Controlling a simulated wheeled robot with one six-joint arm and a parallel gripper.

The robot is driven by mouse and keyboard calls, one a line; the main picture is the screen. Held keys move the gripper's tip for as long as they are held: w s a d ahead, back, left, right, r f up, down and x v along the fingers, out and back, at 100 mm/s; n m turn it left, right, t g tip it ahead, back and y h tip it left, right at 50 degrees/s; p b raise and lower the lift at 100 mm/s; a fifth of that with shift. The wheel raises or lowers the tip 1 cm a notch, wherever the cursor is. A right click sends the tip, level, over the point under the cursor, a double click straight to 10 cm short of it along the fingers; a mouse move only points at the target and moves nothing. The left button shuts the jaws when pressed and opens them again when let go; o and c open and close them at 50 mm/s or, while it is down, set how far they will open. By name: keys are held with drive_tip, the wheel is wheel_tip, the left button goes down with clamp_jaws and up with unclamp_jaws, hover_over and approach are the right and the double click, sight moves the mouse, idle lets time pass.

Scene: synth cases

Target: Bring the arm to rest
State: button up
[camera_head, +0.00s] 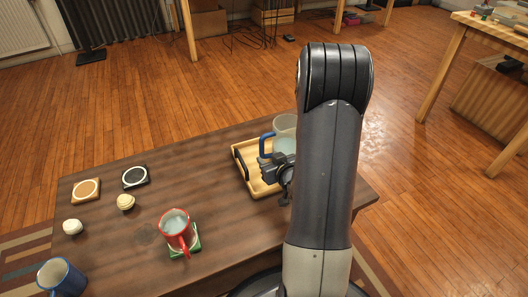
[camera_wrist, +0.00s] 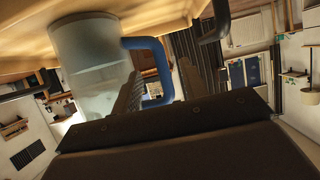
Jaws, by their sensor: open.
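My gripper (camera_head: 273,168) is open at the tray, beside a clear pitcher (camera_head: 285,127) with a blue handle (camera_head: 265,143). In the wrist view the pitcher (camera_wrist: 90,65) is close, and its handle (camera_wrist: 163,75) shows between the two dark fingers of my gripper (camera_wrist: 160,80). I cannot tell whether the fingers touch it. The pitcher stands on a light wooden tray (camera_head: 242,152) with dark handles. My arm hides the tray's right side.
The dark table (camera_head: 105,235) also holds a red mug (camera_head: 175,228) on a green coaster, a blue mug (camera_head: 62,278) at the front left, two coasters (camera_head: 86,191) (camera_head: 135,177) and two pale balls (camera_head: 73,227) (camera_head: 126,202). A workbench (camera_head: 490,28) stands at the right.

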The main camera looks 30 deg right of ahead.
sight(263, 152)
drive_tip(key=v, duration=0.4)
drive_tip(key=shift+s+r+p, duration=0.1)
drive_tip(key=shift+s+p, duration=0.1)
drive_tip(key=shift+p, duration=0.15)
drive_tip(key=x, duration=0.3)
drive_tip(key=b+x, duration=0.1)
drive_tip(key=x, duration=0.3)
drive_tip(key=b+x, duration=0.1)
drive_tip(key=x, duration=0.2)
drive_tip(key=shift+w+r, duration=0.15)
drive_tip(key=shift+w, duration=0.25)
drive_tip(key=shift+r, duration=0.1)
drive_tip(key=shift+s, duration=0.1)
